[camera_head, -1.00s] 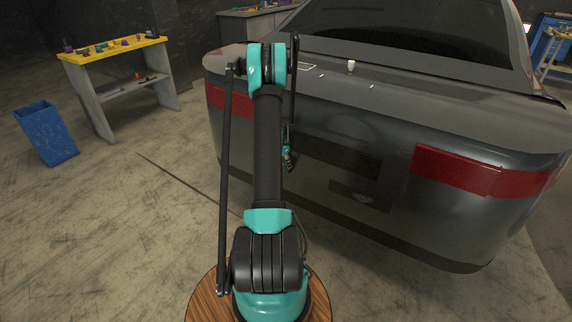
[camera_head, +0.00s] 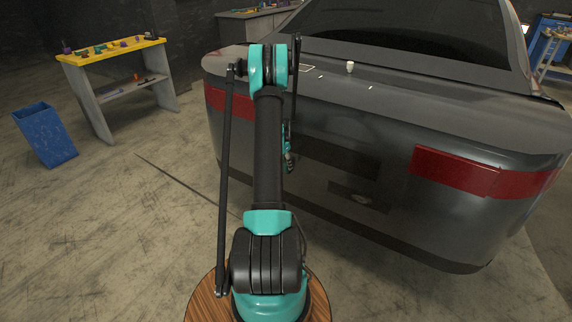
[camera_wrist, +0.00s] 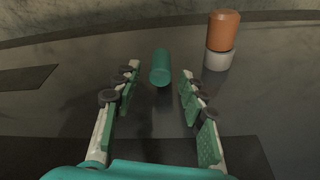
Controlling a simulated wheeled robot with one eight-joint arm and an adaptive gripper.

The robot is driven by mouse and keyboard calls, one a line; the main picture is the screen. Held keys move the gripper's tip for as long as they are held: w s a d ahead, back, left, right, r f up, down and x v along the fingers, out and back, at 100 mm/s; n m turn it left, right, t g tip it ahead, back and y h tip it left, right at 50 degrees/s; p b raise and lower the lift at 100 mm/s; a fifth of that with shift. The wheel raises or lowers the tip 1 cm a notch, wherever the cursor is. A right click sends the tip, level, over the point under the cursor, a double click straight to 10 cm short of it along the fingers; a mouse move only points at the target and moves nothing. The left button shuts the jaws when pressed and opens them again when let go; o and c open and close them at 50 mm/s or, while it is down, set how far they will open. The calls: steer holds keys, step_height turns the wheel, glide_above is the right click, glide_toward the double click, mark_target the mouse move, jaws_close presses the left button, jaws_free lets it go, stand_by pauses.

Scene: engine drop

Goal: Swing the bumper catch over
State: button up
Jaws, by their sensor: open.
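In the wrist view my gripper (camera_wrist: 158,78) is open, its two green-padded fingers spread apart. A teal cylinder (camera_wrist: 160,66) stands out from the dark surface and shows between and just beyond the fingertips. I see no finger touching it. An orange cylinder on a pale round base (camera_wrist: 221,40) is to the right, outside the fingers. I cannot tell for certain which of these is the bumper catch. In the head view my gripper (camera_head: 290,160) is small, partly hidden by my arm, and close to the car's dark rear bumper (camera_head: 460,245).
The car's rear carries red lights (camera_head: 455,172) and a small white piece (camera_head: 350,67) on top. A yellow-topped workbench (camera_head: 112,48) with small items and a blue bin (camera_head: 45,134) stand at the left. The floor between them and the car is clear.

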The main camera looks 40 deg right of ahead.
steer(key=v, duration=1.1)
steer(key=shift+r, duration=0.25)
